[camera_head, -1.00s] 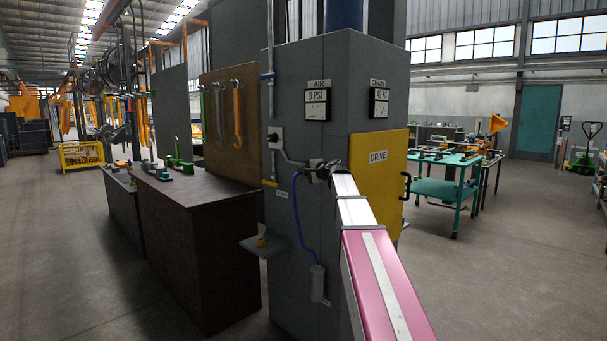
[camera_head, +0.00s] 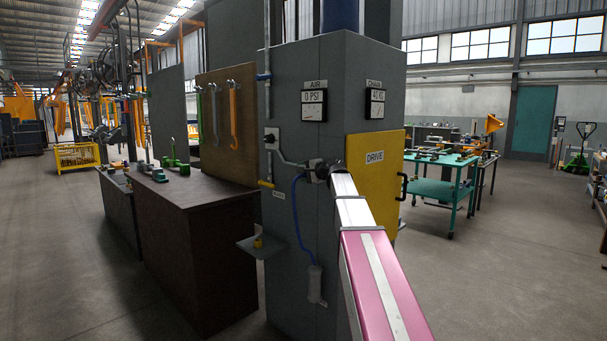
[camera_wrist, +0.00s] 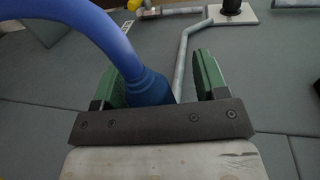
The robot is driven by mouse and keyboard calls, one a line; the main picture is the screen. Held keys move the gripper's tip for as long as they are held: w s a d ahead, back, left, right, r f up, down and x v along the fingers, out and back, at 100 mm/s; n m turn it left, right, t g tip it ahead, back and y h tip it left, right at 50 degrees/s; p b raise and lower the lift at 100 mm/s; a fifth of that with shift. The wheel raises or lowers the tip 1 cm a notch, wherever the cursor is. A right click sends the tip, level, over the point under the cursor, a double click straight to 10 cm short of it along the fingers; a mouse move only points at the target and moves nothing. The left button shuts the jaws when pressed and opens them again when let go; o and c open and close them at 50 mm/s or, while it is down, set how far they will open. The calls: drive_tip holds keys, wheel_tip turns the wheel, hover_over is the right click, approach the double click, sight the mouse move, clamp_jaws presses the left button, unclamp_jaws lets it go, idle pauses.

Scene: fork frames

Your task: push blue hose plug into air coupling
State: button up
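My gripper (camera_head: 322,172) is at the front of the grey cabinet, at the end of my arm. In the wrist view its two green fingers (camera_wrist: 160,78) stand apart. The blue hose plug (camera_wrist: 150,87) is between them, near the left finger, with a gap to the right finger. The blue hose (camera_wrist: 85,18) arcs away to the upper left; in the head view the hose (camera_head: 295,205) hangs below the gripper. A grey pipe (camera_head: 288,157) runs to the gripper. The air coupling cannot be made out clearly; the pipe's end is hidden behind the plug and gripper.
The air gauge (camera_head: 314,105) reads 0 PSI. A yellow DRIVE door (camera_head: 372,190) is right of the gripper. A yellow-handled valve (camera_head: 266,184) and a small shelf (camera_head: 262,246) are at left. A dark bench (camera_head: 195,200) stands further left.

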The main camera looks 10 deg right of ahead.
drive_tip(key=v, duration=1)
drive_tip(key=shift+s+d, duration=0.25)
drive_tip(key=shift+s, duration=0.05)
drive_tip(key=shift+r, duration=0.1)
drive_tip(key=s+a+f+n+g+h, duration=0.1)
drive_tip(key=s+a+f+g, duration=0.15)
drive_tip(key=f, duration=0.65)
drive_tip(key=s+a+f+n+g+h, duration=0.15)
drive_tip(key=s+f, duration=0.25)
drive_tip(key=f, duration=0.6)
drive_tip(key=s+a+f+n+g+h, duration=0.1)
drive_tip(key=s+a+f+n+g, duration=0.2)
drive_tip(key=f, duration=0.6)
drive_tip(key=s+a+f+n+g+h, duration=0.1)
drive_tip(key=s+f+n+g+h, duration=0.4)
drive_tip(key=s+f, duration=1.7)
drive_tip(key=shift+s+a+f+g+h, duration=0.25)
drive_tip(key=shift+s+g+h, duration=0.1)
drive_tip(key=shift+s+g, duration=0.1)
